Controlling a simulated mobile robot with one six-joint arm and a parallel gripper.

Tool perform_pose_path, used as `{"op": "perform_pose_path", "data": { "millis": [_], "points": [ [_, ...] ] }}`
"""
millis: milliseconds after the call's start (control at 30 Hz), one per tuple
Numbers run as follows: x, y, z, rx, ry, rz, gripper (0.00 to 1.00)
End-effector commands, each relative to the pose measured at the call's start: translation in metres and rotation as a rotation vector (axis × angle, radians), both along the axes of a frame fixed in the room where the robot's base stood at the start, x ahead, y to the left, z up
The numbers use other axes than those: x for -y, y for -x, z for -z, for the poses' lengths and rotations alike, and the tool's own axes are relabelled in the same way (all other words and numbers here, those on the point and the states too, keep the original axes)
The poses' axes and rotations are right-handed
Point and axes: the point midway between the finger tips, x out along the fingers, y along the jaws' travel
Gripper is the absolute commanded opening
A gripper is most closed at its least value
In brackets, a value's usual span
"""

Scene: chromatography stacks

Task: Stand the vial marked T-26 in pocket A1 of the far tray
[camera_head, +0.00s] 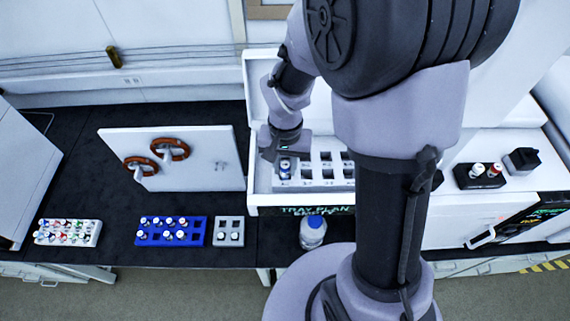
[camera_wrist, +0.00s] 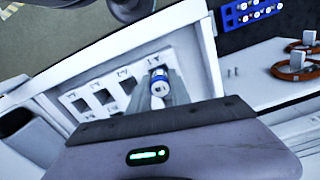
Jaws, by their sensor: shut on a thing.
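My gripper (camera_head: 284,158) reaches down into the open white drawer and is shut on a vial (camera_head: 285,171) with a blue band and white cap. In the wrist view the vial (camera_wrist: 160,86) is between my fingers, at the end of a row of pockets. Its mark cannot be read, nor can I tell whether its base is seated. The pale tray (camera_wrist: 129,75) has several square, dark, empty-looking pockets with small labels too blurred to read surely. The tray also shows in the head view (camera_head: 317,170), partly hidden by my arm.
The drawer wall (camera_head: 250,130) surrounds the tray. A white panel with brown rings (camera_head: 200,160) lies left. In front are a white rack of vials (camera_head: 68,232), a blue rack (camera_head: 170,231), a small grey rack (camera_head: 230,231) and a blue-capped bottle (camera_head: 313,233). A black holder (camera_head: 480,176) stands right.

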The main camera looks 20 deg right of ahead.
Motion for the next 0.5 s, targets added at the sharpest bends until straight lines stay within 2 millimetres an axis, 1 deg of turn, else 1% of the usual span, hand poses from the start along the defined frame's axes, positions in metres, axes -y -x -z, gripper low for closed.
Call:
{"op": "perform_pose_path", "data": {
  "millis": [200, 500],
  "points": [
    [0.000, 0.000, 0.000, 0.000, 0.000, 0.000, 0.00],
    [0.000, 0.000, 0.013, 0.001, 0.000, 0.000, 0.00]
  ]
}}
